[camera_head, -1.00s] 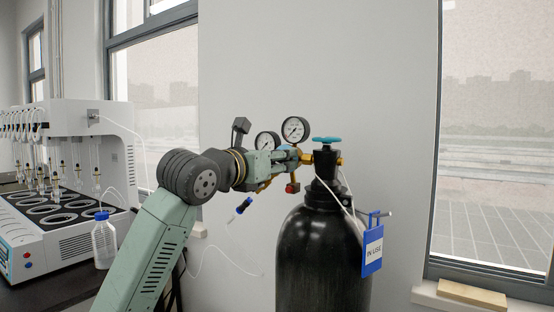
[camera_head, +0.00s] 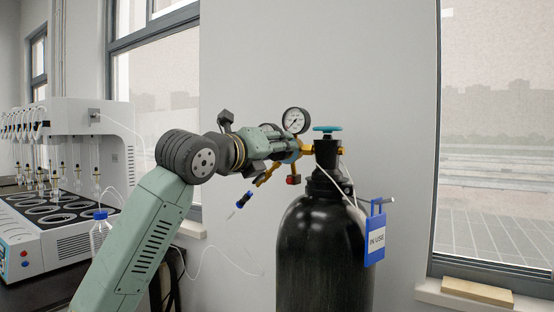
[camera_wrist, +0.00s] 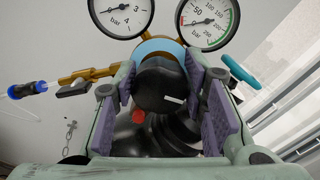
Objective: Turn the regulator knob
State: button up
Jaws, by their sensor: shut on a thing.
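The regulator knob (camera_wrist: 160,88) is black and round, with a small white mark, and sits between the purple finger pads in the wrist view. A light blue ring (camera_wrist: 160,47) shows just beyond it. My gripper (camera_wrist: 164,82) is shut on the knob. In the head view, my gripper (camera_head: 292,148) reaches the brass regulator from the left and hides the knob. A pressure gauge (camera_head: 295,121) stands above it. In the wrist view, a left gauge (camera_wrist: 122,12) and a right gauge (camera_wrist: 205,20) show above the knob.
A black gas cylinder (camera_head: 322,255) with a teal valve wheel (camera_head: 327,129) stands at the right. A blue tag (camera_head: 375,238) hangs there. A brass outlet with a blue connector (camera_head: 240,204) hangs below my gripper. The distiller (camera_head: 70,165) and a bottle (camera_head: 100,232) stand left.

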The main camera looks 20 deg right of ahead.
jog(key=n+b, duration=0.2)
jog(key=n, duration=0.1)
jog(key=shift+w+a+f+n+b, duration=0.1)
jog(key=shift+f+n+b, duration=0.1)
jog(key=shift+n+b, duration=0.15)
jog(key=n+b, duration=0.2)
jog(key=n, duration=0.1)
jog(key=shift+n+b, duration=0.25)
jog(key=shift+b, duration=0.15)
jog(key=n+b, duration=0.4)
jog(key=n, duration=0.1)
jog(key=shift+f, duration=0.1)
jog(key=shift+n+b, duration=0.65)
jog(key=shift+n, duration=0.45)
jog(key=o, duration=1.2)
jog(key=shift+c, duration=0.2)
